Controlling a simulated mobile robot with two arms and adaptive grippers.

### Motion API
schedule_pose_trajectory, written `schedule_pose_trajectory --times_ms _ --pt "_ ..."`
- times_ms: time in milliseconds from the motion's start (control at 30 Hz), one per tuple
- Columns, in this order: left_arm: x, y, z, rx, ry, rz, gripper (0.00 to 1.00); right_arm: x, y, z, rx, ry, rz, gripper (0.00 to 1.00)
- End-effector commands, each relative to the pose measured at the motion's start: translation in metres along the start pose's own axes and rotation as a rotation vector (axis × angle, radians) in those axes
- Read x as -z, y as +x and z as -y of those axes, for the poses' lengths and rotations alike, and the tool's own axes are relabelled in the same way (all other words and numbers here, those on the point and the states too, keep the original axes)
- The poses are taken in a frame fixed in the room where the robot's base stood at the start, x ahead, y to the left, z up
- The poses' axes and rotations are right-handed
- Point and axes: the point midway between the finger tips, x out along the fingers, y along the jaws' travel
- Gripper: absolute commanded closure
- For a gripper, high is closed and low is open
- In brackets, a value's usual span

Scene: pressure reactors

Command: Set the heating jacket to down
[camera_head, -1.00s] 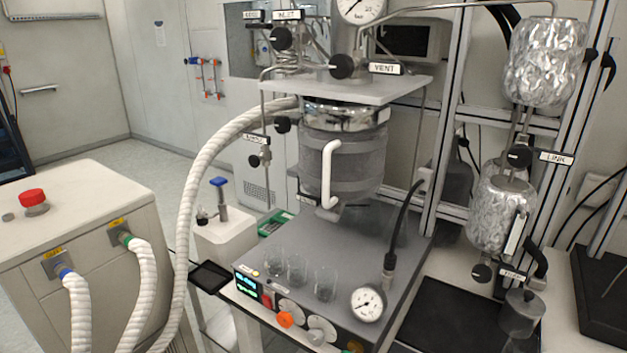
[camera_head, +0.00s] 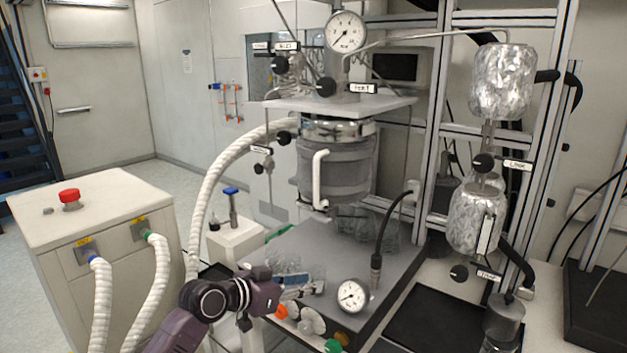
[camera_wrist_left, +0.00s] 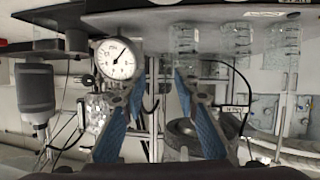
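The heating jacket (camera_head: 345,178) is a grey banded cylinder around the reactor, close under its shiny metal ring and the pale top plate. Its underside is clear of the grey base. A white upright handle (camera_head: 318,180) is on its front. My left gripper (camera_head: 292,287) is low at the front edge of the base, below and left of the jacket, apart from the handle. In the left wrist view its blue-padded fingers (camera_wrist_left: 159,82) are spread with nothing held between them. My right gripper is not in view.
A pressure gauge (camera_head: 352,295) and a black cable stand to the right of my left gripper. Glass beakers, partly hidden by the gripper, stand on the base (camera_head: 335,255). A thick white hose (camera_head: 215,180) curves left of the jacket. Foil-wrapped vessels (camera_head: 476,218) hang at right.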

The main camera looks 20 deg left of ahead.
Motion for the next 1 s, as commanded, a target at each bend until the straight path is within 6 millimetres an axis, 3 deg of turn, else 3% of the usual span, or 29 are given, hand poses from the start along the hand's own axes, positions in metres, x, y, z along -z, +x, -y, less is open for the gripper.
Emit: schedule_pose_trajectory --times_ms 33,100,200,300,500,1000 --pt "0.038 -0.007 0.010 -0.002 0.016 -0.059 0.72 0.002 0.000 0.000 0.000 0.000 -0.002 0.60" --pt "0.085 -0.019 0.020 -0.011 0.031 -0.137 0.72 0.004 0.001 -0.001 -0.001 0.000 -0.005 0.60" --pt "0.149 -0.041 0.032 -0.024 0.051 -0.246 0.72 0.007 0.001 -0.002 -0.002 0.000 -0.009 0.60" --pt "0.195 -0.062 0.038 -0.034 0.064 -0.328 0.72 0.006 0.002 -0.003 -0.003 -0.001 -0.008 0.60" --pt "0.226 -0.070 0.041 -0.043 0.067 -0.379 0.72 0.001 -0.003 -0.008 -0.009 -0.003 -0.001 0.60" --pt "0.249 -0.007 0.037 -0.042 0.065 -0.377 0.72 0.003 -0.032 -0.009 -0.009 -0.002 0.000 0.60"
